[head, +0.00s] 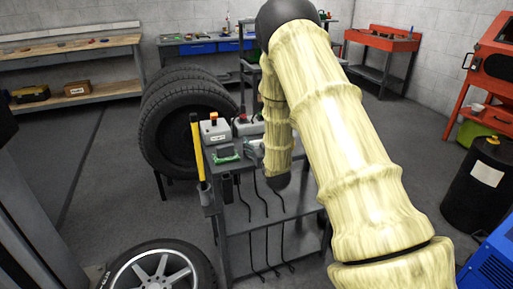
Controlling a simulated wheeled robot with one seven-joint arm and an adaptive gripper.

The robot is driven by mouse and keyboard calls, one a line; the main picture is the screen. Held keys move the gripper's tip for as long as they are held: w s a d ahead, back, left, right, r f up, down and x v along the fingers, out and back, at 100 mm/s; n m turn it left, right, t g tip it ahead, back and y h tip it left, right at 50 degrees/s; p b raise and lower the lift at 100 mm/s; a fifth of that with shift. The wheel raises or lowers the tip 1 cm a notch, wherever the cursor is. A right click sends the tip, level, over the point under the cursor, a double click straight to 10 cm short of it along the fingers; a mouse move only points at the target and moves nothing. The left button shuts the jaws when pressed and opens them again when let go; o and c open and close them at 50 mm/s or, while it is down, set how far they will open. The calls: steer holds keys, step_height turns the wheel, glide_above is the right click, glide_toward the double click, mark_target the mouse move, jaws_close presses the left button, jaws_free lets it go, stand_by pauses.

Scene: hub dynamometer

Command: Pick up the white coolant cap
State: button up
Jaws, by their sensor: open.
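I cannot pick out the white coolant cap for certain. A small whitish object (477,108) sits on the ledge of the orange machine at the right, too small to name. Another pale shape (256,147) shows on the grey cart top beside my forearm, partly covered by it, and I cannot tell what it is. My arm rises from the lower right, bends at the top and hangs down over the grey cart (232,170). My gripper's fingers do not show; the arm hides that part of the cart top.
The cart carries a grey box with an orange top (214,127), a green circuit board (226,158) and a yellow level (196,145). Black cables hang at its front. Tyres (168,135) stand behind left; a wheel (158,272) is in front. A black drum (482,185) stands right.

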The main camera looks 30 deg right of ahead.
steer(key=shift+w+d, duration=0.1)
steer(key=shift+w, duration=0.1)
steer(key=c, duration=1.1)
steer(key=shift+c, duration=0.2)
